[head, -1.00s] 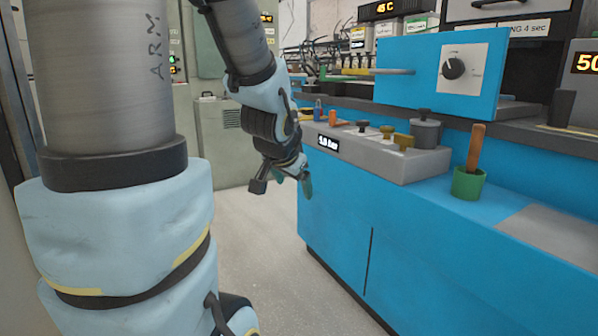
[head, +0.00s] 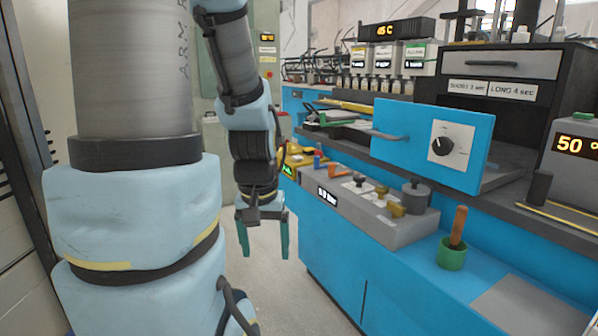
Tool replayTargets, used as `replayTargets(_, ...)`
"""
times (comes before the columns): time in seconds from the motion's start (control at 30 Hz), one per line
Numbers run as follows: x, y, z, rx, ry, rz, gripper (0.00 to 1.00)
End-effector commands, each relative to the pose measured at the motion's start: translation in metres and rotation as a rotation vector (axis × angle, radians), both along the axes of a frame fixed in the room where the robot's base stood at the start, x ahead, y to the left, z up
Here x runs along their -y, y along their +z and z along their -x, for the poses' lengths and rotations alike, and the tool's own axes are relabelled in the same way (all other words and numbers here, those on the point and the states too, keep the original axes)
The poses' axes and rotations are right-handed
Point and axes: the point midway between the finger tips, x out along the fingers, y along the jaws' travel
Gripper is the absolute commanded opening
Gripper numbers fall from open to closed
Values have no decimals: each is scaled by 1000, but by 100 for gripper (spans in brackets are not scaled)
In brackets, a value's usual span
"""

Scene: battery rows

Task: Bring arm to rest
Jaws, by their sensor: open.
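My gripper (head: 264,240) hangs below my bent arm, left of the blue bench (head: 335,250). Its two green fingers point down and stand apart, with nothing between them. It is over the pale floor and appears clear of the bench front. My arm's large upper links fill the left of the view.
A grey block (head: 385,225) with several knobs and a small display sits on the bench. A blue panel (head: 400,125) with a dial and a handle stands behind it. A green cup (head: 451,255) holds a wooden-handled tool. Pale floor (head: 270,300) is free below my gripper.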

Motion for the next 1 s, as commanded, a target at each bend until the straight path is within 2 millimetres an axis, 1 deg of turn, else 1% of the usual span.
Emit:
replayTargets(0.03, 0, 34, 0, 0, 0, 0, 84)
replayTargets(0.3, 0, 116, 0, 1, -1, 0, 84)
replayTargets(0.4, 0, 138, 0, 0, -1, 0, 84)
replayTargets(0.5, 0, 152, 0, 0, -1, 0, 84)
replayTargets(0.6, 0, 159, 0, 0, -1, 0, 84)
replayTargets(1.0, 0, 158, 0, 1, -1, 0, 84)
